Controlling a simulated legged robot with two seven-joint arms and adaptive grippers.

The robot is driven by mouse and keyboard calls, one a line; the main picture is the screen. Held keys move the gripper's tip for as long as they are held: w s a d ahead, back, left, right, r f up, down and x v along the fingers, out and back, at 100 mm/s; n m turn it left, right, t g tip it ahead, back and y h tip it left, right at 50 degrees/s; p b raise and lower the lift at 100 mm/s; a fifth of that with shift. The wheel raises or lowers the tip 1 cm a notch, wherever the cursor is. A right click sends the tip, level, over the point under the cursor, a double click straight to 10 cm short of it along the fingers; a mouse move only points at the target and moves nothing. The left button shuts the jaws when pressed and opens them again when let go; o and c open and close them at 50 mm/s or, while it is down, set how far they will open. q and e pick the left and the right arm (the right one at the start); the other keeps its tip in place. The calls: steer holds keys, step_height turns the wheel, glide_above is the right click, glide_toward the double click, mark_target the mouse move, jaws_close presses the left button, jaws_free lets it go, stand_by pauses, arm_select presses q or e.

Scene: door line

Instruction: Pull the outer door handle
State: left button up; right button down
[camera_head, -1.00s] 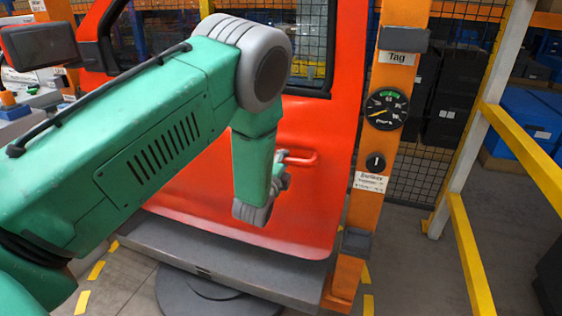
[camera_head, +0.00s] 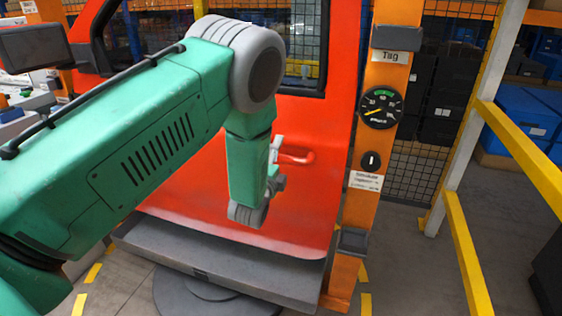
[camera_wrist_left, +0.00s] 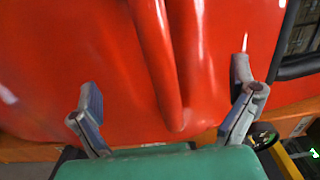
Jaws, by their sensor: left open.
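The red outer door handle (camera_head: 297,158) sits on the red door (camera_head: 310,205), right of my left gripper (camera_head: 275,168) in the head view. The gripper is open, with one finger above the other, close to the handle's left end. In the left wrist view the fingers (camera_wrist_left: 166,84) stand wide apart and the long red handle (camera_wrist_left: 158,60) lies between them. Neither finger visibly touches it. My green forearm hides much of the door's left side in the head view. My right gripper is not in view.
The door stands on a grey platform (camera_head: 215,268). An orange post (camera_head: 352,215) with a gauge (camera_head: 381,107) and a knob (camera_head: 371,161) is just right of the door. A yellow railing (camera_head: 462,240) stands further right, with open floor between.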

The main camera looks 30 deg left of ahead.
arm_select(q)
steer(key=v, duration=0.2)
steer(key=p+v, duration=0.1)
steer(key=v, duration=0.2)
steer(key=shift+w+d+r+p, duration=0.15)
steer(key=shift+d+p, duration=0.15)
steer(key=shift+d, duration=0.1)
steer(key=p+v, duration=0.1)
steer(key=v, duration=0.3)
steer(key=shift+a, duration=0.15)
steer(key=s+d+f+n+g+h, duration=0.25)
steer(key=s+f+n+g, duration=0.5)
steer(key=s+f, duration=0.65)
steer(key=s+d+f+n+g, duration=0.2)
steer(key=s+g, duration=0.1)
steer(key=s, duration=0.4)
steer(key=s+d+f+n+g+h, duration=0.1)
steer(key=s+f+n+g, duration=0.1)
steer(key=s, duration=0.5)
steer(key=s+d+f+n+g, duration=0.2)
steer(key=s+n+g, duration=0.1)
steer(key=s, duration=0.4)
steer(key=shift+d+g, duration=0.3)
steer(key=shift+g, duration=0.45)
